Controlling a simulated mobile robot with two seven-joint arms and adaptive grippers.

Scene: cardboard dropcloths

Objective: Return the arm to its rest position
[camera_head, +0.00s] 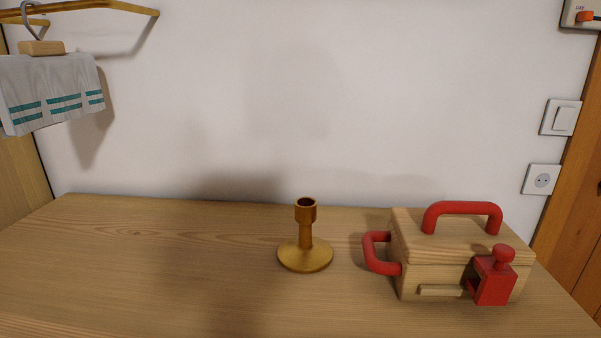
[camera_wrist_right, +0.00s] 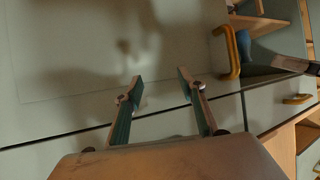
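My right gripper (camera_wrist_right: 158,82) shows in the right wrist view with its two fingers apart and nothing between them. Behind it are pale cabinet fronts (camera_wrist_right: 100,40); no tabletop object is near its fingertips in that view. Neither gripper shows in the head view, so the left gripper is not seen. In the head view a brass candlestick (camera_head: 305,240) stands upright on the wooden tabletop (camera_head: 130,270). To its right is a wooden box (camera_head: 430,272) with red handles and a red latch (camera_head: 495,277); its lid looks closed.
A striped cloth (camera_head: 50,90) hangs by a hanger (camera_head: 80,6) at the upper left. A white wall (camera_head: 380,90) stands behind the table. The tabletop's left side is clear. In the right wrist view a yellow handle (camera_wrist_right: 231,52) and open shelves (camera_wrist_right: 275,10) are to the right.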

